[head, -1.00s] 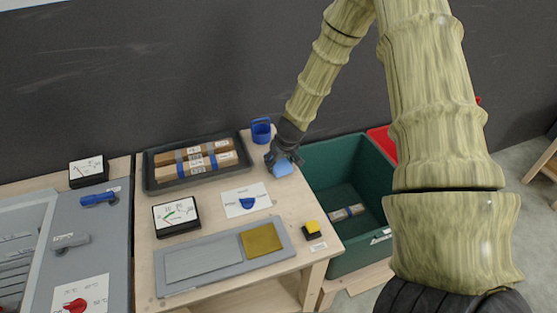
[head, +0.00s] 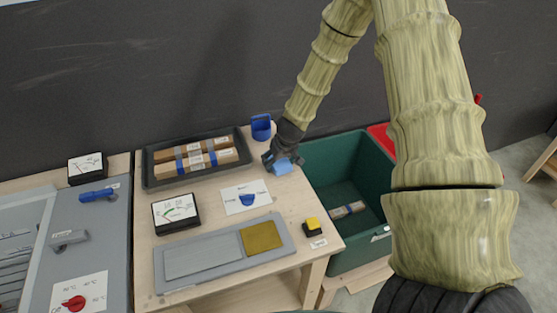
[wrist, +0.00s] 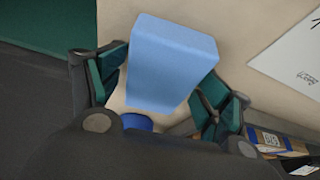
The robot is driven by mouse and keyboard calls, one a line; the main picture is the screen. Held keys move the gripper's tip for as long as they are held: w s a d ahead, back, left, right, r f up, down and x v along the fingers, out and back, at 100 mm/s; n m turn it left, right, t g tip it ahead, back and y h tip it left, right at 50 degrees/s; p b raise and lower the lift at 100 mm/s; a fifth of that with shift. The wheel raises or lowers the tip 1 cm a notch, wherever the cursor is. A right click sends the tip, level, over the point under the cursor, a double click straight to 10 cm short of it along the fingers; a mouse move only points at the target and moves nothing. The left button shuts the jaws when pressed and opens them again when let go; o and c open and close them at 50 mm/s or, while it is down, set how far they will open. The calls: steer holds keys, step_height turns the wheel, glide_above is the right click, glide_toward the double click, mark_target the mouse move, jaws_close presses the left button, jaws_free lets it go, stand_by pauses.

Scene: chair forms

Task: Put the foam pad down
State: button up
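The foam pad (wrist: 170,62) is a light blue block. In the wrist view it sits between the two fingertips of my gripper (wrist: 170,72), whose teal-lined fingers meet its left and right sides. In the head view my gripper (head: 282,160) points down at the back right corner of the wooden table (head: 225,284), with the foam pad (head: 284,168) under it. The pad is at or just above the tabletop; I cannot tell whether it touches. The fingers hide part of it.
A blue cup-like holder (head: 262,127) stands close behind my gripper. A black tray (head: 160,179) of boxes lies to the left. A green bin (head: 333,160) is just right of the table edge. A yellow-topped button box (head: 312,227) and a grey board (head: 205,263) lie nearer the front.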

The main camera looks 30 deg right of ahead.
steer(key=shift+r, duration=0.15)
steer(key=shift+r, duration=0.45)
steer(key=b+v, duration=0.2)
steer(key=v, duration=0.8)
steer(key=shift+s+r, duration=0.15)
steer(key=shift+s, duration=0.1)
stand_by(0.4)
